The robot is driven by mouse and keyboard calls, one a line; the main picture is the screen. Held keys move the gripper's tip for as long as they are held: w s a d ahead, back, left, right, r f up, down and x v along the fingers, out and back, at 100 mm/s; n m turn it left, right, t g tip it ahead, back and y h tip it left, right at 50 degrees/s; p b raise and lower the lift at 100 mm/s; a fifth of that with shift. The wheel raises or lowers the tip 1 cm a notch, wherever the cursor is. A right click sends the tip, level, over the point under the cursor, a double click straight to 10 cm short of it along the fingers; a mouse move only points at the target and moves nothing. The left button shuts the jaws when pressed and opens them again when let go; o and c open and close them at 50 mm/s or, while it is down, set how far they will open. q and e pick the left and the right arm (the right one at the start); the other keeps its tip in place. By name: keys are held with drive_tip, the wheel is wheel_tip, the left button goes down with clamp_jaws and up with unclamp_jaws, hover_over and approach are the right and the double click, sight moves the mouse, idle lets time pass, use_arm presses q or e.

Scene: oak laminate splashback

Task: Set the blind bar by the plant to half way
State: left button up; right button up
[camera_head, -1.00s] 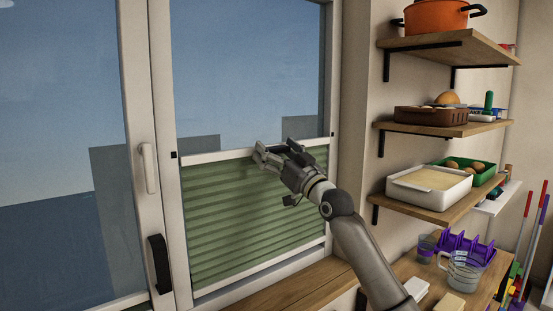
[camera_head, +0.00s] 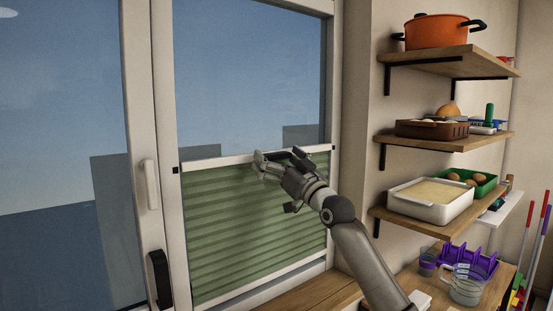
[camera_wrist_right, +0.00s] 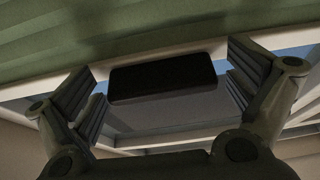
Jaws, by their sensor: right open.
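The blind bar (camera_head: 222,161) is a white rail along the upper edge of a green pleated blind (camera_head: 235,220), which covers the lower part of the right window pane. My right gripper (camera_head: 278,160) is at the bar, right of its middle. In the right wrist view, a dark block-like grip (camera_wrist_right: 162,77) on the bar lies between the two fingers of my open right gripper (camera_wrist_right: 165,92), with gaps seen on both sides. The gripper hides this grip in the head view. My left gripper is out of view. No plant shows.
A small black mark (camera_head: 175,170) sits on the left window frame, near the bar's end. A white window handle (camera_head: 150,184) is farther left. Wooden shelves with an orange pot (camera_head: 436,31) and a white dish (camera_head: 431,201) stand close right of my arm. A sill (camera_head: 305,297) runs below.

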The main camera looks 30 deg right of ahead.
drive_tip(key=shift+s, duration=0.1)
drive_tip(key=shift+s+f, duration=0.35)
drive_tip(key=shift+s, duration=0.1)
drive_tip(key=v, duration=1)
drive_tip(key=shift+s, duration=0.4)
